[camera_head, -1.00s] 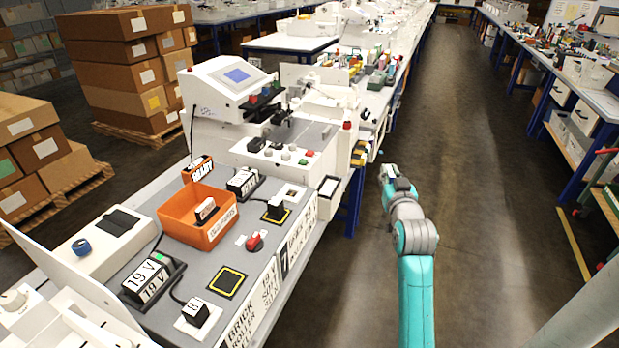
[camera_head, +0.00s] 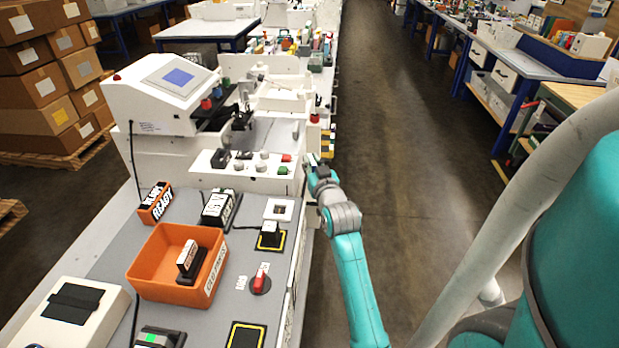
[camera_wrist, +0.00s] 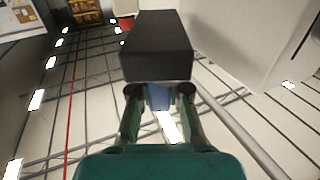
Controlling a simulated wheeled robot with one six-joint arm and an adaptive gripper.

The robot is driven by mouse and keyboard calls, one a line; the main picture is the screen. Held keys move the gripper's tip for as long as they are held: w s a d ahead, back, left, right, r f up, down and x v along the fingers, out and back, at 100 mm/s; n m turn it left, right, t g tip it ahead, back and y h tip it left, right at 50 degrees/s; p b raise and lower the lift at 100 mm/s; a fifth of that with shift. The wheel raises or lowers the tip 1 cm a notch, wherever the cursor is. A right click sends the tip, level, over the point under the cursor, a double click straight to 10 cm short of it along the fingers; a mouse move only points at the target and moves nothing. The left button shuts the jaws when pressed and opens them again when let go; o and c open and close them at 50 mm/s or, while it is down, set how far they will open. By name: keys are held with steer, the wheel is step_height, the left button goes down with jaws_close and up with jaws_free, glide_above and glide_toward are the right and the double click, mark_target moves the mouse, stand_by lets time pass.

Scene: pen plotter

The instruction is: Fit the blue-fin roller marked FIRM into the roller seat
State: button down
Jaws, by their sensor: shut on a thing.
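In the wrist view my gripper (camera_wrist: 159,92) is shut on a black block with a blue fin (camera_wrist: 158,97) between the fingertips. I take this to be the blue-fin roller (camera_wrist: 155,45); no FIRM mark is readable. In the head view my gripper (camera_head: 313,165) is beside the right edge of the white plotter's front panel. The roller is too small to make out there. The white plotter (camera_head: 165,92) has a blue screen and a dark mechanism (camera_head: 240,115) at its right. I cannot pick out the roller seat.
An orange bin (camera_head: 145,278) on the grey bench holds a black-and-white part. Nearby are an orange READY block (camera_head: 156,203), a black-and-white box (camera_head: 220,208), a black plug (camera_head: 270,235) and a red switch (camera_head: 261,280). The aisle floor (camera_head: 400,150) to the right is clear.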

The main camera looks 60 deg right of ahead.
steer(key=shift+f, duration=2.4)
steer(key=shift+f, duration=0.15)
steer(key=c, duration=1.1)
jaws_free()
steer(key=shift+c, duration=0.2)
steer(key=v, duration=1.2)
steer(key=shift+r, duration=0.2)
